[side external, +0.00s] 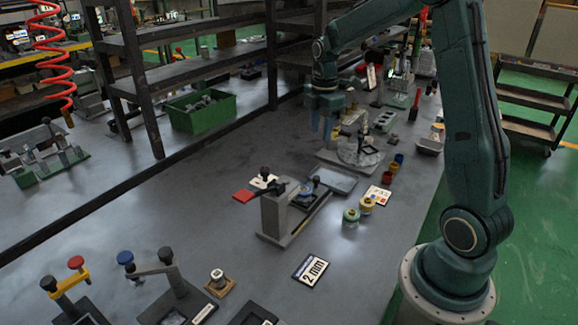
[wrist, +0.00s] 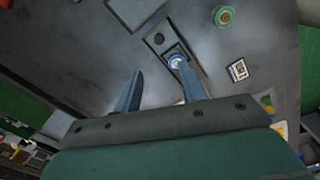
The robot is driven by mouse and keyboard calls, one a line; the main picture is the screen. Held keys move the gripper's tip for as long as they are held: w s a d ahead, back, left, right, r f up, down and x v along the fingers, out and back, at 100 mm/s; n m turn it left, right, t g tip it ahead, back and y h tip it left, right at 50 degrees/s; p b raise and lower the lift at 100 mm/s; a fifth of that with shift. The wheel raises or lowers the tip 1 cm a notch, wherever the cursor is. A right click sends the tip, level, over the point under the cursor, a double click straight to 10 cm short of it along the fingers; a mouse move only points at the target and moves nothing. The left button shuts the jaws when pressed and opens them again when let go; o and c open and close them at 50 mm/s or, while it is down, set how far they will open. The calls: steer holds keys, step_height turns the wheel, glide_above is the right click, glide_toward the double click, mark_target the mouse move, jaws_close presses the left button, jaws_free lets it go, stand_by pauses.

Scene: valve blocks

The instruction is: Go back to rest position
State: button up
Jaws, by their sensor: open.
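My gripper (side external: 322,132) points down above the back part of the grey bench in the side external view, left of a round fixture (side external: 358,152). Its two blue fingers are apart, with nothing seen between them. In the wrist view my gripper (wrist: 162,80) shows both fingers spread. Beyond them lies a grey clamp fixture (wrist: 158,40) with a round blue and white part (wrist: 176,61) in it. The clamp fixture (side external: 276,215) also stands mid-bench in the side external view, apart from my gripper.
A green bin (side external: 199,125) with grey parts stands by the dark shelf frame (side external: 133,60). Lever clamps (side external: 165,262) are front left. The bench left of the clamp fixture is largely clear.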

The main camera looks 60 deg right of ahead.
steer(key=s+a+r+m+t, duration=0.2)
steer(key=s+a+r+m, duration=0.2)
steer(key=s+a+r, duration=0.3)
steer(key=s+a+r+m+t, duration=0.2)
steer(key=s+a+r+m, duration=0.3)
steer(key=s+a, duration=0.3)
steer(key=s+a+f+m+t, duration=0.1)
steer(key=s+a+m, duration=0.3)
steer(key=s, duration=0.2)
steer(key=shift+a, duration=0.4)
